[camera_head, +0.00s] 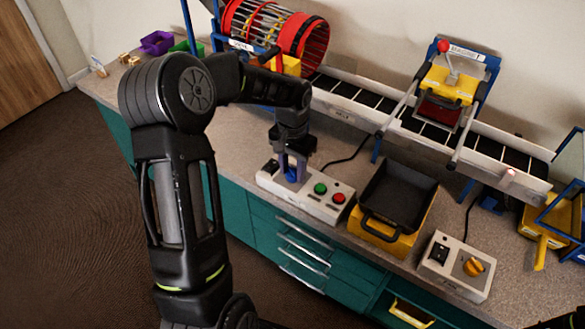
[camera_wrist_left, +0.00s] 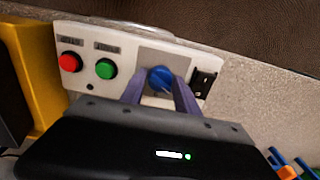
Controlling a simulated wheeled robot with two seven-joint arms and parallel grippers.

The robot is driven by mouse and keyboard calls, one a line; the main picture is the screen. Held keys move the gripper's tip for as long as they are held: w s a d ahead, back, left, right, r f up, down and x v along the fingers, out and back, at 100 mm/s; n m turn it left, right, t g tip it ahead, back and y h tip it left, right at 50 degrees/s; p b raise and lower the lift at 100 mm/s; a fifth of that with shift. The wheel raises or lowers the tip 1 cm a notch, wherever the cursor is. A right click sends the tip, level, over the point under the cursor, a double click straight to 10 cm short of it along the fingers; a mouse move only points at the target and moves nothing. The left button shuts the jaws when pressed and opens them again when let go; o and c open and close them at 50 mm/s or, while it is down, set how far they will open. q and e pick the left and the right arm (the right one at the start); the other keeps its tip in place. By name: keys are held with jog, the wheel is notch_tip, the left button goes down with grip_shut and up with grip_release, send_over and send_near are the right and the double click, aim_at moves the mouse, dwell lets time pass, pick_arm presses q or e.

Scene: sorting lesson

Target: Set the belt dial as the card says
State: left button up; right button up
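A blue dial (camera_wrist_left: 160,78) sits on a grey plate of a white control box (camera_head: 327,205), beside a green button (camera_head: 320,188) and a red button (camera_head: 338,198). My left gripper (camera_head: 291,165) points down at the dial. In the left wrist view its two purple fingers (camera_wrist_left: 160,88) stand on either side of the dial, very close to it; I cannot tell whether they press on it. The gripper hides most of the dial in the head view. A small pale card-like thing (camera_head: 98,66) stands at the counter's far left end; I cannot read it.
A conveyor belt (camera_head: 358,96) runs behind, with a red drum (camera_head: 303,42) and a yellow press (camera_head: 449,84) over it. A black tray (camera_head: 398,195) on a yellow stand is right of the box.

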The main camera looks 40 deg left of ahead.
pick_arm(q)
grip_shut()
jog(key=shift+m, duration=0.3)
jog(key=m+p, duration=0.1)
jog(key=m, duration=0.4)
jog(key=shift+m, duration=0.4)
jog(key=m+p, duration=0.1)
jog(key=m, duration=0.4)
jog(key=shift+m, duration=0.3)
dwell(0.4)
jog(key=shift+o, duration=2.2)
grip_release()
